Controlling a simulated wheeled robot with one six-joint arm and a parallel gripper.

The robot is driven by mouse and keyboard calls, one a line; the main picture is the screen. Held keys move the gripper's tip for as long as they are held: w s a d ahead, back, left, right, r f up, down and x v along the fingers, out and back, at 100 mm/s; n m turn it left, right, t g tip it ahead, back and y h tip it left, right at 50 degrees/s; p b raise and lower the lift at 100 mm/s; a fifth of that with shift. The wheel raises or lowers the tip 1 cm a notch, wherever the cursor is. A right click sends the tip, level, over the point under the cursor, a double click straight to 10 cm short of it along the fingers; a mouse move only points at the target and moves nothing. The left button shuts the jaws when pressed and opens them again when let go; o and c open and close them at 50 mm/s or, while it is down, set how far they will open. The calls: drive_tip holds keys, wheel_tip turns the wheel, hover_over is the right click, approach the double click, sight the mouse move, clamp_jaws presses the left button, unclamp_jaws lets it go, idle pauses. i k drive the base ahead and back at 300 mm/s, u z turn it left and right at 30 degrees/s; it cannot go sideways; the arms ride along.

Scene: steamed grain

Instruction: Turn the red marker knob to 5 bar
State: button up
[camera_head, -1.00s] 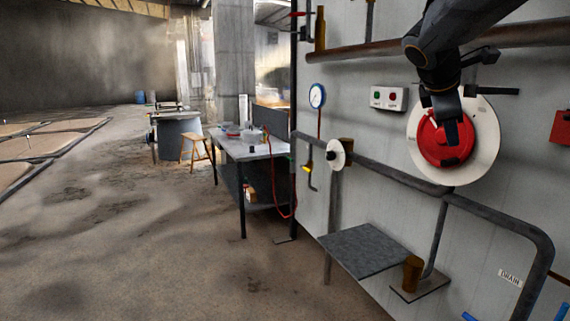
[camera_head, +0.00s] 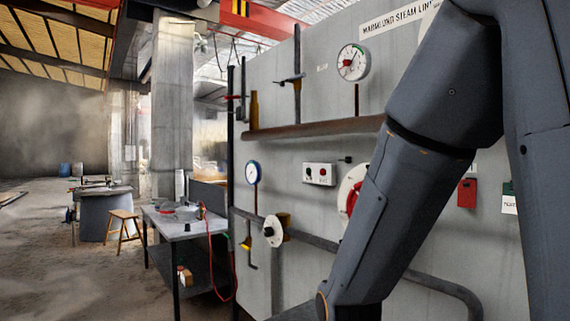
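The large red knob (camera_head: 351,200) on its round white plate (camera_head: 345,187) is on the grey wall panel. My arm covers most of it, so its marker and setting are hidden. A round gauge (camera_head: 350,66) with a red and green face hangs higher up. A smaller blue-rimmed gauge (camera_head: 253,173) is to the left. Their readings are too small to tell. My gripper is out of the picture or hidden behind my arm, so I cannot see whether it touches the knob.
A white disc with a black knob (camera_head: 274,230) sits on the lower pipe. A button box (camera_head: 319,174) and a rusty pipe (camera_head: 315,129) are on the panel. A workbench (camera_head: 186,226) and a stool (camera_head: 123,232) stand left. The floor at the far left is clear.

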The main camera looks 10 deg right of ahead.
sight(347, 62)
drive_tip(key=u, duration=1.1)
drive_tip(key=i, duration=2.45)
drive_tip(key=z, duration=3.3)
